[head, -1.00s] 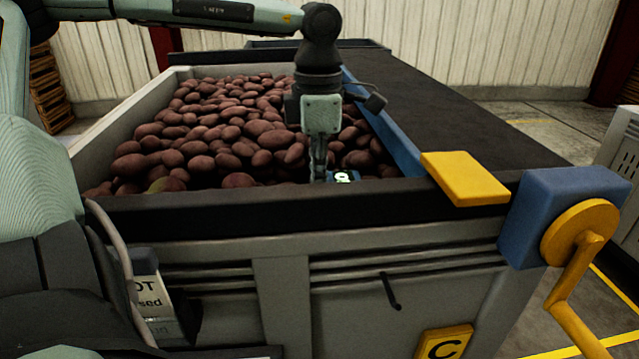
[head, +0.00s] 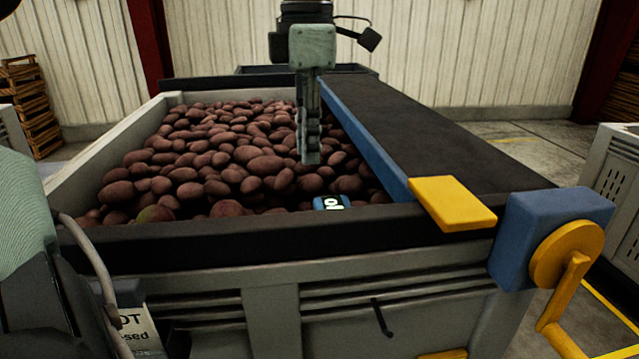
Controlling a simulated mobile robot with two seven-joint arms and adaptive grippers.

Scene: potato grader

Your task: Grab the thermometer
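A small blue device with a lit white display, which looks like the thermometer (head: 324,203), lies at the front of the potato bin, close behind its dark front rim. Its lower part is hidden by the rim. My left gripper (head: 310,158) hangs pointing down over the potatoes, above and slightly left of the device in the picture and apart from it. Its fingers overlap in this view, so their opening does not show. Nothing is visibly held. My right gripper is not in view.
The bin (head: 75,186) is full of dark red potatoes. A dark conveyor belt (head: 430,125) with a blue side rail runs along its right. A yellow block (head: 452,201) and a blue housing with a yellow crank (head: 565,255) stand at front right.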

